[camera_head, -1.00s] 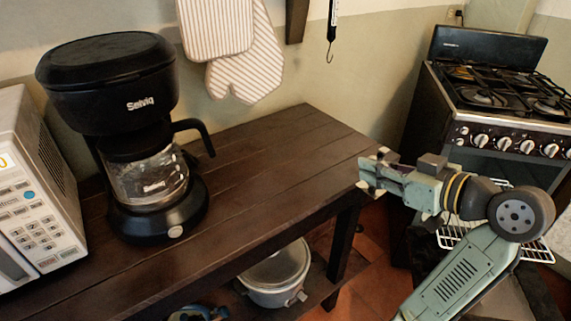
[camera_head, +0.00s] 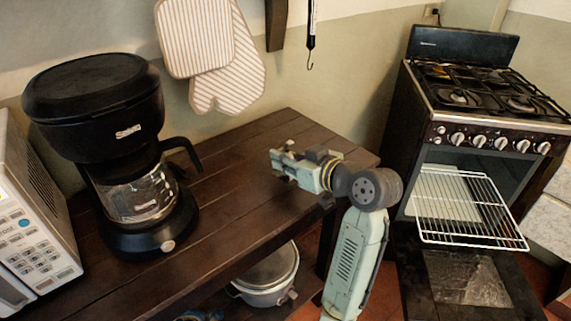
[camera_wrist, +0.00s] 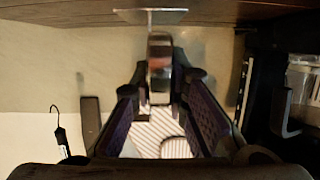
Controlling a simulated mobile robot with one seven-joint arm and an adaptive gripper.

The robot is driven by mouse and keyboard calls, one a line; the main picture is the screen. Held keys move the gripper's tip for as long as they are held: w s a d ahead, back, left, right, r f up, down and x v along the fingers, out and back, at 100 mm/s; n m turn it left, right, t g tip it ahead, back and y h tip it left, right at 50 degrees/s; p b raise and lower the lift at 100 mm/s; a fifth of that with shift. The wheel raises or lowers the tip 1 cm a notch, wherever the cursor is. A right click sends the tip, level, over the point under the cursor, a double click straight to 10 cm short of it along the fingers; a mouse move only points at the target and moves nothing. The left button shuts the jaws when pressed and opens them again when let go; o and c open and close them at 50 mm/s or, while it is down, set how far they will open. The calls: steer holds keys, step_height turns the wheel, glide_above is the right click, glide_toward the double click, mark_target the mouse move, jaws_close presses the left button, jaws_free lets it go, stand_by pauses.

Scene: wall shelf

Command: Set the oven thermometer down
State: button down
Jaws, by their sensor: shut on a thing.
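The oven thermometer (camera_wrist: 160,66) is a narrow shiny metal piece with a flat, pale foot (camera_wrist: 150,16) in the wrist view. My gripper (camera_wrist: 161,88) is shut on it, with the purple-padded fingers on either side. In the head view my gripper (camera_head: 279,164) is over the right half of the dark wooden table (camera_head: 235,190), low near its top. The thermometer is too small to make out there. In the wrist view the foot shows close against the wooden surface along the top; I cannot tell whether they touch.
A black coffee maker (camera_head: 130,205) stands left on the table, its handle towards my gripper, beside a white microwave (camera_head: 35,215). Striped mitts (camera_head: 228,85) hang behind. The stove (camera_head: 480,110) at right has its oven open and rack (camera_head: 470,207) out. Tabletop around my gripper is clear.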

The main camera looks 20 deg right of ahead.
steer(key=shift+f+p, duration=0.35)
steer(key=shift+f, duration=1.05)
steer(key=shift+f, duration=0.2)
steer(key=c, duration=1.6)
jaws_free()
steer(key=shift+o, duration=0.2)
steer(key=shift+r, duration=0.15)
steer(key=shift+s+d+r, duration=0.1)
steer(key=shift+s, duration=0.05)
steer(key=b+v, duration=0.3)
steer(key=v, duration=0.8)
steer(key=shift+s, duration=0.35)
steer(key=shift+w+r, duration=0.1)
